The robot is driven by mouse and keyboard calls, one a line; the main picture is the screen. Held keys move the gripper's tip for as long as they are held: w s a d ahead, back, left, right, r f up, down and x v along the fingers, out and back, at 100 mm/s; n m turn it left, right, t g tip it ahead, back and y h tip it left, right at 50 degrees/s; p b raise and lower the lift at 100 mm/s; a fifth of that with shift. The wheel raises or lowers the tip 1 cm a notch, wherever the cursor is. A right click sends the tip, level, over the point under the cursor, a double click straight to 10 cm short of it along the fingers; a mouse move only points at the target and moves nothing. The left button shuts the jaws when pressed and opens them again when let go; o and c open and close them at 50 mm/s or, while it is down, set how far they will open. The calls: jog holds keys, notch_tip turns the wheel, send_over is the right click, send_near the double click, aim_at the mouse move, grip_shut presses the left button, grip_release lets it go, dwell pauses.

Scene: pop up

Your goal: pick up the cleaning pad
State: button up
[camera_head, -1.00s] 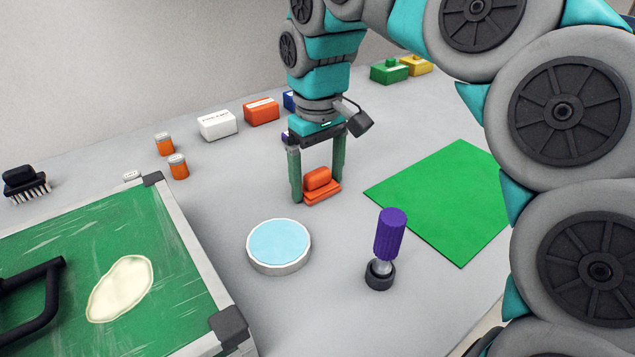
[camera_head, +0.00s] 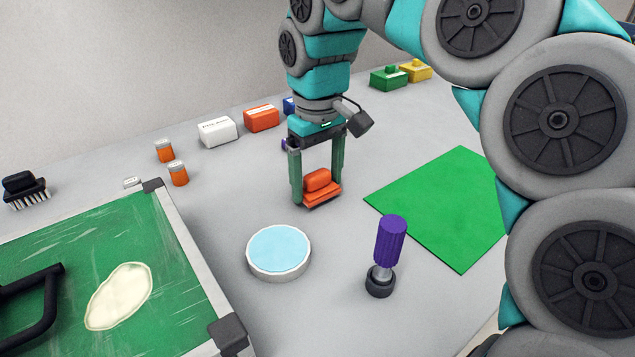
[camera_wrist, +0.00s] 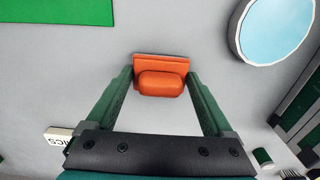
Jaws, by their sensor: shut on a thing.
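The cleaning pad (camera_head: 320,190) is an orange block with a rounded grip on top. It stands between the two green fingers of my gripper (camera_head: 319,193) in the head view. In the wrist view the pad (camera_wrist: 161,80) sits between the fingertips of my gripper (camera_wrist: 161,76), which are shut on its ends. The pad is tilted a little in the head view. I cannot tell for sure how far it is above the grey table.
A round white dish with light blue liquid (camera_head: 279,250) is just in front. A purple-handled tool (camera_head: 386,258) stands to the right, near a green mat (camera_head: 445,208). A green tray (camera_head: 165,245) lies left. Boxes (camera_head: 217,131) and orange bottles (camera_head: 178,173) stand behind.

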jog(key=shift+r, duration=1.2)
jog(key=shift+s+a+r, duration=0.1)
jog(key=shift+s+r, duration=0.05)
jog(key=shift+s, duration=0.1)
jog(key=s+a, duration=0.1)
jog(key=s, duration=0.4)
jog(key=s+a+r+b, duration=0.1)
jog(key=s, duration=0.4)
jog(key=s+a+b, duration=0.1)
jog(key=s, duration=0.4)
jog(key=shift+s+a+r, duration=0.1)
jog(key=shift+a+r, duration=0.1)
jog(key=shift+a, duration=0.05)
